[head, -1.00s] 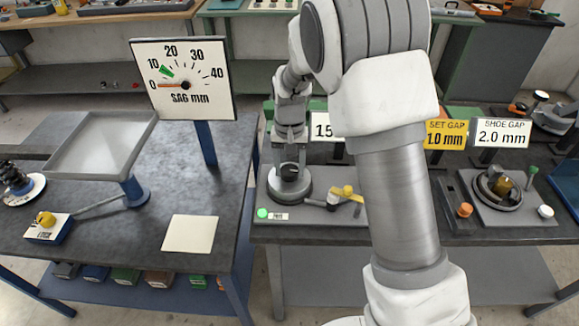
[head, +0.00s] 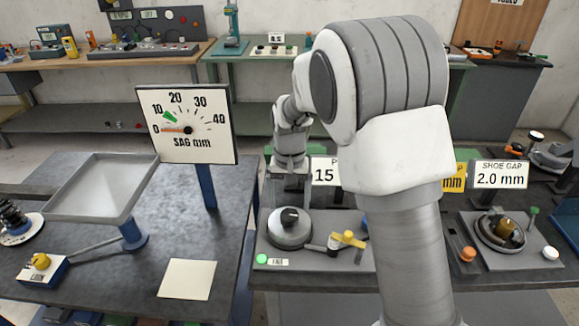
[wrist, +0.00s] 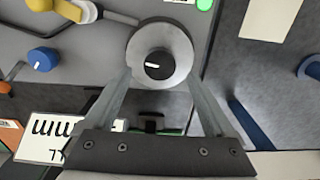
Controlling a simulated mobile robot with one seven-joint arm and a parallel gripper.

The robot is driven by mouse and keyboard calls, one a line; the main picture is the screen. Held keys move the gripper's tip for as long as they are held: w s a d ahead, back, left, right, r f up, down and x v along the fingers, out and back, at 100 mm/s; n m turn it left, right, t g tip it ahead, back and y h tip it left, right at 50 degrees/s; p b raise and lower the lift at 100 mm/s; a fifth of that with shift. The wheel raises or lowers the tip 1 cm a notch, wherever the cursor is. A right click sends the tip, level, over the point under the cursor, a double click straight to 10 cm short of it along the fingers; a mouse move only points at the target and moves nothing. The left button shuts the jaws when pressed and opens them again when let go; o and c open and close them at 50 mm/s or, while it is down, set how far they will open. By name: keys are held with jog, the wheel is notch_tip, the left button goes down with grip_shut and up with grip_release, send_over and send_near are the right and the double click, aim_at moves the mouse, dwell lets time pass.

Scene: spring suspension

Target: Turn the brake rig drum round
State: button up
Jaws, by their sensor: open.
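The brake rig with a round ring-shaped drum part (head: 500,231) stands at the right in the head view, behind my arm's right side, under the "SHOE GAP 2.0 mm" sign (head: 501,176). My gripper (wrist: 160,78) is open and empty. In the head view, it hangs above a different fixture, a grey disc (head: 289,229) with a black knob (head: 290,216). In the wrist view, the disc (wrist: 160,82) and its black knob (wrist: 158,65) show between the two fingers, with the fingers apart from the knob. The brake rig is not clear in the wrist view.
A yellow lever (head: 348,240) and a green lamp (head: 262,259) are beside the disc. My arm hides part of the middle bench. The left bench holds a sag dial (head: 187,122), a grey tray (head: 100,188) and a yellow-knobbed lock block (head: 42,268).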

aim_at(290, 215)
notch_tip(290, 215, up, 13)
jog(key=shift+r+p, duration=0.15)
jog(key=shift+p, duration=0.15)
jog(key=shift+s+d, duration=0.1)
jog(key=s+d+r+t, duration=0.3)
jog(key=s+d+r, duration=0.55)
jog(key=s, duration=0.25)
jog(key=s+d+f+t, duration=0.1)
jog(key=s+d, duration=0.1)
jog(key=s, duration=0.5)
jog(key=s+d+f+t, duration=0.1)
jog(key=s+d+f, duration=0.1)
jog(key=s, duration=0.5)
jog(key=shift+d+n+t, duration=0.3)
jog(key=shift+d, duration=0.45)
